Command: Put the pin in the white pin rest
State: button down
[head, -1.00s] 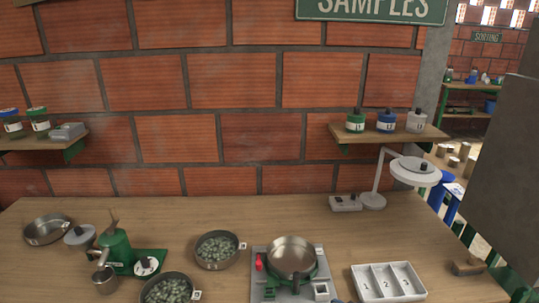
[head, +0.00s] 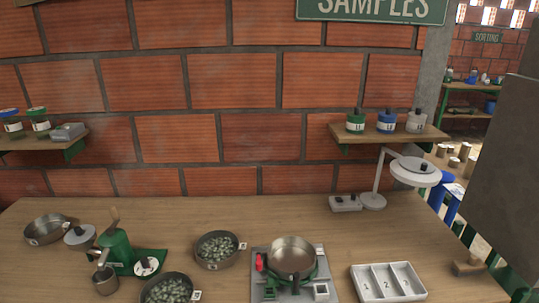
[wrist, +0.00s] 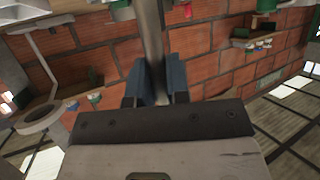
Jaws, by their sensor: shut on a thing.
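In the wrist view my gripper (wrist: 155,82) has its two blue fingers shut on a long grey metal bar, apparently the pin (wrist: 152,35). The bar runs up out of the top of the picture, and its far end is out of view. My gripper does not show in the head view. A small white block with a dark opening, possibly the white pin rest (head: 321,291), sits at the front right of the green and grey stand (head: 262,290). A metal pan (head: 291,256) rests on that stand, with a red part (head: 260,262) at its left.
A white tray with numbered compartments (head: 388,267) lies right of the stand. Pans of pale beans (head: 217,249) and a green hand machine (head: 117,249) stand to the left. A white lamp-like stand (head: 378,185) rises at the back right. The table's back middle is clear.

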jog(key=shift+w, duration=0.25)
jog(key=w+f, duration=0.1)
jog(key=w, duration=1.4)
jog(key=shift+w+f, duration=0.2)
jog(key=shift+w, duration=0.05)
jog(key=shift+a, duration=0.1)
jog(key=shift+f, duration=1.8)
jog(key=shift+f, duration=0.15)
jog(key=c, duration=1.1)
grip_release()
